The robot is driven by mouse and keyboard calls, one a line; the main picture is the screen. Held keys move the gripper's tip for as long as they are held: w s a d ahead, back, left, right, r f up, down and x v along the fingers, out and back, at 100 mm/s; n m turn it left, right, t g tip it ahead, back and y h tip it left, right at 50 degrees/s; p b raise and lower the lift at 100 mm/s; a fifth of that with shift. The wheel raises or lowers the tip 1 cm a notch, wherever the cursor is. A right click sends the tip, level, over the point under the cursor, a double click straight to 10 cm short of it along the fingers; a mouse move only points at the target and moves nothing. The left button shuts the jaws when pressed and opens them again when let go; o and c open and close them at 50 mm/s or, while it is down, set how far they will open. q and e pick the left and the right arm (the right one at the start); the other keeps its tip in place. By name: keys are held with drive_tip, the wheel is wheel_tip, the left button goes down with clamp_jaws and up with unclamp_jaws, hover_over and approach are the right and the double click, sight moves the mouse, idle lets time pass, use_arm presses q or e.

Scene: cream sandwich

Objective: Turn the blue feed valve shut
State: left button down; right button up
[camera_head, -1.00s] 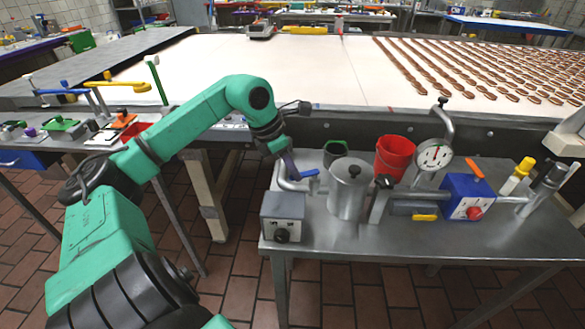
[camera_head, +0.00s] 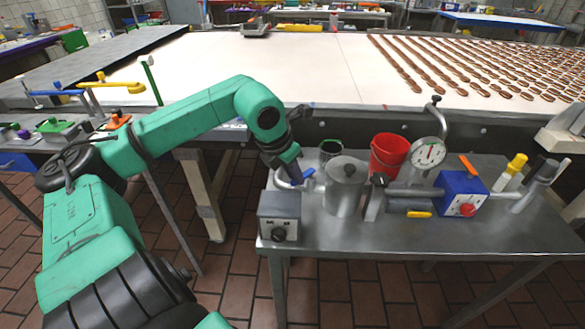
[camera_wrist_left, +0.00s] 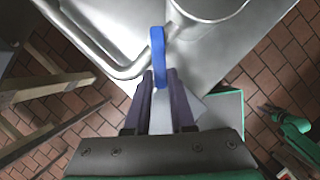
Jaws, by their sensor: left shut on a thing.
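The blue feed valve handle (camera_head: 308,174) sits on a bent metal pipe (camera_head: 288,186) at the left of the steel table, beside a lidded metal pot (camera_head: 344,190). My left gripper (camera_head: 293,169) reaches it from the upper left. In the left wrist view the blue handle (camera_wrist_left: 157,52) stands upright in the picture, and its near end is between the two fingertips of my left gripper (camera_wrist_left: 160,80), which are shut on it. The pipe (camera_wrist_left: 115,68) bends just beside the handle. The fingers partly hide the near end. My right gripper is not in view.
A grey box with a black knob (camera_head: 279,216) stands close in front of the valve. A red bucket (camera_head: 388,156), a dial gauge (camera_head: 428,152) and a blue box with a red button (camera_head: 460,194) stand farther right. The table's front right (camera_head: 500,236) is clear.

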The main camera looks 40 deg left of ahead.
use_arm(q)
drive_tip(key=shift+d+r+n+p, duration=0.15)
drive_tip(key=shift+n+p, duration=0.15)
drive_tip(key=shift+p, duration=0.4)
drive_tip(key=shift+d+r, duration=0.1)
drive_tip(key=n+p, duration=0.1)
drive_tip(key=p, duration=0.1)
drive_tip(key=shift+d+n+y+p, duration=0.3)
drive_tip(key=shift+d+y+p, duration=0.1)
drive_tip(key=shift+w+d+r+n+y+p, duration=0.1)
drive_tip(key=shift+d+n+y+p, duration=0.3)
drive_tip(key=shift+n+p, duration=0.5)
drive_tip(key=shift+w+d+f+n+g+y, duration=0.15)
drive_tip(key=shift+d+n+y, duration=0.15)
drive_tip(key=shift+n, duration=0.45)
drive_tip(key=shift+w+d+f+n+g+y, duration=0.1)
drive_tip(key=shift+w+d+n+y, duration=0.2)
drive_tip(key=shift+n, duration=0.4)
drive_tip(key=shift+w+d+f+n+g+y, duration=0.1)
drive_tip(key=shift+d+n+g+y, duration=0.1)
drive_tip(key=shift+d+n, duration=0.4)
drive_tip(key=shift+a+n, duration=0.15)
drive_tip(key=shift+n, duration=0.1)
